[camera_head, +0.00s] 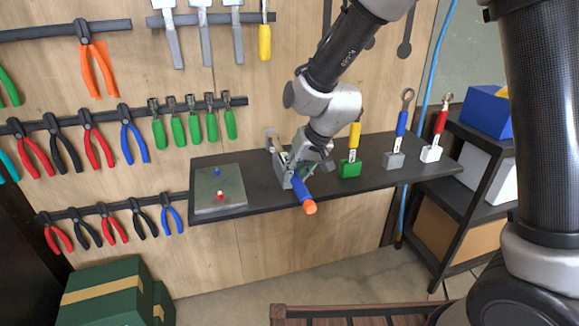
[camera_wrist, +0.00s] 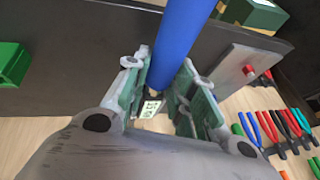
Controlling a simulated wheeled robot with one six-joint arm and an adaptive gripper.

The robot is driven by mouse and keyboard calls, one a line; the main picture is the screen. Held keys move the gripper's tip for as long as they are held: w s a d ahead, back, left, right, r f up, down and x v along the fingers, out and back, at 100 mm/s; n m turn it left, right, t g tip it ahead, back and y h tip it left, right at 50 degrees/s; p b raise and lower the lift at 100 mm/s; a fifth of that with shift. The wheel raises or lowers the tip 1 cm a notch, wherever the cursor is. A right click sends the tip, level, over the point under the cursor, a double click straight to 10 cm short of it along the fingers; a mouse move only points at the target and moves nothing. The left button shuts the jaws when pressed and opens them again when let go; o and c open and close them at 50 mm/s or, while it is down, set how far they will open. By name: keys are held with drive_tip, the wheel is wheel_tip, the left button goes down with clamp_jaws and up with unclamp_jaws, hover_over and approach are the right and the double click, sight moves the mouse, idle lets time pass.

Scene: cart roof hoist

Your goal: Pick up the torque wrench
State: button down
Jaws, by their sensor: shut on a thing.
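The torque wrench (camera_head: 304,193) has a thick blue handle with an orange end cap, which points toward the camera over the shelf's front edge. My gripper (camera_head: 291,178) is shut around it above the dark shelf (camera_head: 255,190). In the wrist view the blue handle (camera_wrist: 182,38) runs up between the two fingers of my gripper (camera_wrist: 160,76). A small white label with digits shows between the fingers. The gripper hides much of the wrench, and I cannot tell whether it still touches its support.
On the shelf, a metal plate (camera_head: 205,203) with blue and red knobs lies at left. At right stand a green block (camera_head: 349,169), a grey block (camera_head: 393,160) and a white block (camera_head: 430,154), each holding a tool. Pliers hang on the wall. Green boxes (camera_head: 100,290) stand below.

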wheel_tip(320, 180, up, 10)
idle(0.5)
drive_tip(key=shift+a, duration=0.1)
idle(1.4)
